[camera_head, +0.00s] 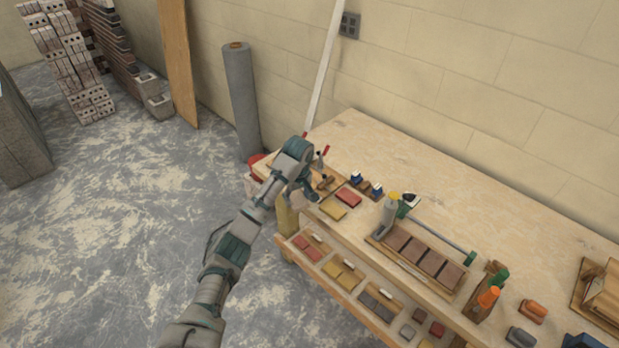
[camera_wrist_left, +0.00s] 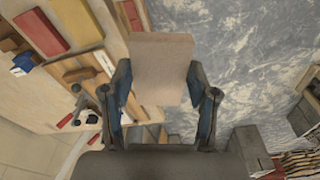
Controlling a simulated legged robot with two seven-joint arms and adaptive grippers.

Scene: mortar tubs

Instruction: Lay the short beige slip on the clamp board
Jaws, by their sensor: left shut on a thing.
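My left gripper (camera_head: 309,192) is over the left end of the workbench. In the left wrist view, the left gripper (camera_wrist_left: 163,88) is shut on the short beige slip (camera_wrist_left: 162,62), a flat pale block held between its two fingers. In the head view the slip cannot be made out behind the gripper. The clamp board (camera_head: 326,183), a wooden board with red-tipped clamps, lies just beyond the gripper and is partly hidden by my arm. Part of the board also shows left of the slip in the left wrist view (camera_wrist_left: 88,68). The slip appears apart from the board.
A red slip (camera_head: 348,197) and a yellow slip (camera_head: 333,209) lie beside the gripper. The bench's back middle is clear.

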